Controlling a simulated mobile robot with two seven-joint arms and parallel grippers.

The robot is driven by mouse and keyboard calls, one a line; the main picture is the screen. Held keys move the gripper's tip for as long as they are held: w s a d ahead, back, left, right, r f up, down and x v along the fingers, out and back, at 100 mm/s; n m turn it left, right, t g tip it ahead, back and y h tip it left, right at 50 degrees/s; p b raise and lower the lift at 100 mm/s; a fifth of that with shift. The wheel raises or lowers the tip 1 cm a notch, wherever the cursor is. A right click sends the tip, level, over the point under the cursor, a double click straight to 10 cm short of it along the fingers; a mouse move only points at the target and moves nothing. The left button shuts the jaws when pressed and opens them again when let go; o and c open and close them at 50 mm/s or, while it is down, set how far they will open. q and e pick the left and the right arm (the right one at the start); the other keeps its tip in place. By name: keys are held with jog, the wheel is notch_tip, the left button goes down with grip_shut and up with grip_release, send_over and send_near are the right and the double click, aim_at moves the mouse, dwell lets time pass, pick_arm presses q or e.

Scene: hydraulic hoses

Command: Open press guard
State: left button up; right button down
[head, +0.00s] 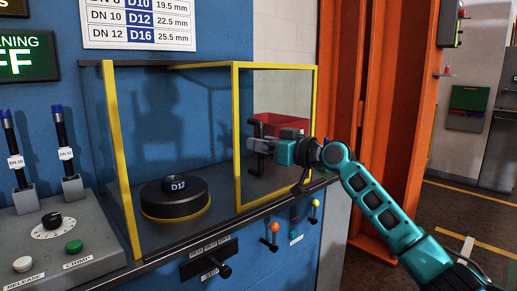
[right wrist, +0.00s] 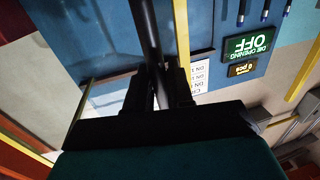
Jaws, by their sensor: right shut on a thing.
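The press guard (head: 236,110) is a clear box edged with yellow strips, standing around the press on the bench. Its yellow-framed clear panel is at the right and carries a black upright handle (head: 252,128). My right gripper (head: 260,146) is at this panel, shut on the handle. In the right wrist view, the black bar of the handle (right wrist: 146,30) runs between the fingers of my right gripper (right wrist: 161,88), beside a yellow strip. The round black die (head: 174,199) marked D12 sits inside the guard. My left gripper is not in view.
A grey control box (head: 55,235) with a dial and buttons stands at the left. Levers with orange (head: 273,228) and yellow (head: 315,204) knobs are below the bench edge. An orange upright frame (head: 395,120) stands close behind my right arm.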

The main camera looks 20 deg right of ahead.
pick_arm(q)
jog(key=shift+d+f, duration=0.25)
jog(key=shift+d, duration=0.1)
pick_arm(e)
jog(key=shift+w+d, duration=0.15)
jog(key=shift+d, duration=0.35)
jog(key=c, duration=1.2)
grip_release()
jog(key=shift+o, duration=0.2)
pick_arm(q)
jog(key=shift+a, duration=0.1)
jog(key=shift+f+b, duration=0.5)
jog(key=shift+b, duration=0.15)
pick_arm(e)
jog(key=v, duration=1.3)
